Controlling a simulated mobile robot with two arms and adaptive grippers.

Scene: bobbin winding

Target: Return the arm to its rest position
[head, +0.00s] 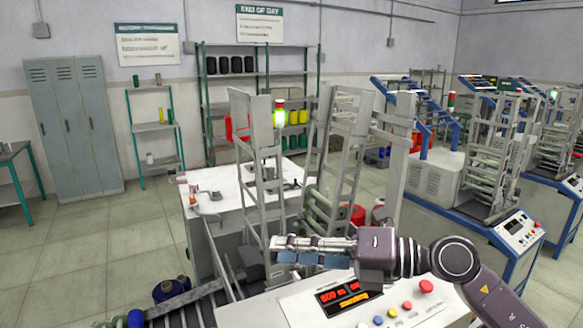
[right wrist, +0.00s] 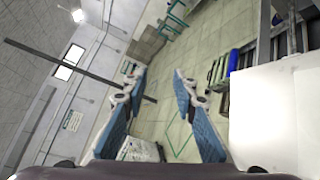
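My right arm comes in from the lower right of the head view, and its gripper (head: 280,249) points left, level above the control panel (head: 300,308). In the right wrist view the two blue-padded fingers stand apart, and the gripper (right wrist: 158,82) is open with nothing between them. The head view shows a clear gap between the fingers and the metal frame behind is partly hidden by them. My left arm and gripper are not in view.
A grey metal frame machine (head: 250,150) stands just behind my right gripper. The control panel has red displays and several coloured buttons. Dark blue bobbins (head: 168,291) lie near a roller conveyor (head: 190,309) at lower left. The tiled floor (head: 110,245) at left is clear.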

